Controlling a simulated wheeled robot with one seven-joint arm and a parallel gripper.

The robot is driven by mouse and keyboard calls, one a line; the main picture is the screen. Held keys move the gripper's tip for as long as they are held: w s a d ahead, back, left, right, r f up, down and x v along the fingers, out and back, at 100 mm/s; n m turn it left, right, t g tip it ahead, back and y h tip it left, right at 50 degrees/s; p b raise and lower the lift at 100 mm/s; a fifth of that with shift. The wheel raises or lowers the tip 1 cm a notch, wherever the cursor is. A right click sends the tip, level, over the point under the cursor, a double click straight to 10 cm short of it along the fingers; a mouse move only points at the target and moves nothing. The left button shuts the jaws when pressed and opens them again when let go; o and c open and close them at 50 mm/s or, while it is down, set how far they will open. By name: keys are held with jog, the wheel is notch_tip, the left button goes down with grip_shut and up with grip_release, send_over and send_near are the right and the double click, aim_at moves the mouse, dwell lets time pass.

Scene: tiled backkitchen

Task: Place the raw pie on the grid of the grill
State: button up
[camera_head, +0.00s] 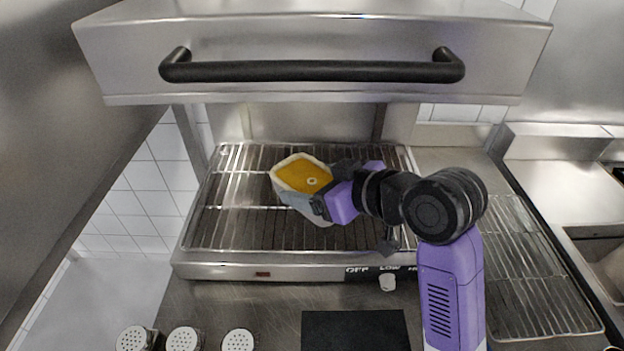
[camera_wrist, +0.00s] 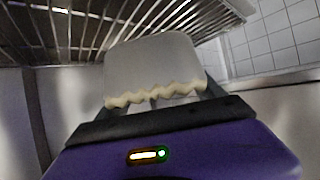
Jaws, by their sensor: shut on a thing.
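The raw pie (camera_head: 303,174) has an orange-yellow filling and a pale rim, and sits in a light dish. My gripper (camera_head: 318,203) is shut on the pie at its near right side. It holds the pie over the middle of the grill's grid (camera_head: 237,215), and the pie looks tilted. I cannot tell whether the dish touches the grid. In the wrist view the pie's pale dish (camera_wrist: 155,65) and wavy crust edge fill the space between the fingers, with grid bars (camera_wrist: 60,30) behind. The grill's hood (camera_head: 320,35) with its black handle is raised above.
Several shakers (camera_head: 183,340) stand at the front left, with a black mat (camera_head: 355,330) beside them. The grill's knob (camera_head: 387,282) is on its front edge. A wire rack (camera_head: 530,270) lies to the right. The grid around the pie is clear.

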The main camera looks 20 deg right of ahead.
jog(key=w+d, duration=0.1)
jog(key=w, duration=0.1)
jog(key=w+d+f+p, duration=0.1)
jog(key=w, duration=0.2)
jog(key=w+d, duration=0.1)
jog(key=w, duration=0.1)
jog(key=shift+w+f, duration=0.25)
jog(key=shift+w, duration=0.1)
notch_tip(320, 180, down, 5)
jog(key=shift+r+p, duration=0.1)
jog(key=shift+p, duration=0.55)
jog(key=shift+w+d+f+p, duration=0.15)
jog(key=shift+f+p, duration=0.05)
jog(key=shift+p, duration=0.1)
jog(key=shift+f, duration=0.15)
jog(key=o, duration=2.1)
jog(key=shift+f, duration=0.2)
